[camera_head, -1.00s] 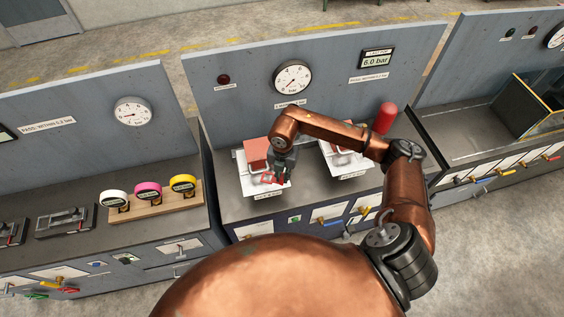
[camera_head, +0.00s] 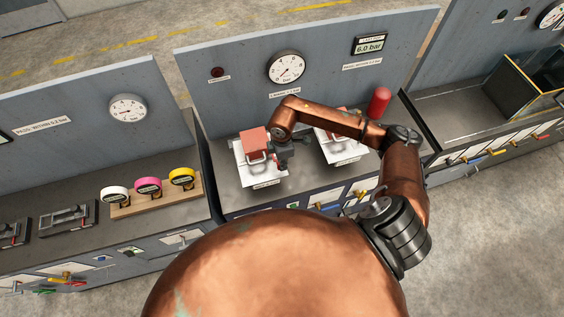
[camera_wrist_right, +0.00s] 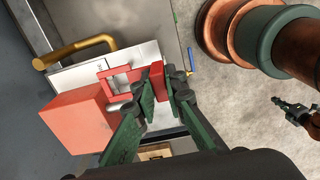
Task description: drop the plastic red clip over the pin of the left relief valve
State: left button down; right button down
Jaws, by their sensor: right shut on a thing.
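The left relief valve has a red block (camera_head: 255,140) on a white plate (camera_head: 270,179), left of centre on the middle bench. My right gripper (camera_head: 284,155) is just right of that block, above the plate. In the right wrist view its green fingers (camera_wrist_right: 163,85) are shut on the upright part of the plastic red clip (camera_wrist_right: 119,77). The clip's open frame reaches left, above the valve's red block (camera_wrist_right: 78,122). A short silvery stub, perhaps the pin, shows beside the block, partly covered. I cannot tell whether the clip touches it. What looks like my left gripper (camera_wrist_right: 287,107) is small at the right.
A second red valve (camera_head: 335,137) stands on a plate to the right, with a red cylinder (camera_head: 379,102) behind it. A gauge panel (camera_head: 230,100) rises behind the bench. A brassy pipe (camera_wrist_right: 75,50) lies close left of the clip in the wrist view.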

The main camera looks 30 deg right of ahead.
jog(key=shift+f+b, duration=2.5)
jog(key=shift+f, duration=1.3)
jog(key=c, duration=1.9)
grip_release()
jog(key=shift+r, duration=0.2)
notch_tip(320, 180, up, 12)
jog(key=shift+f, duration=0.2)
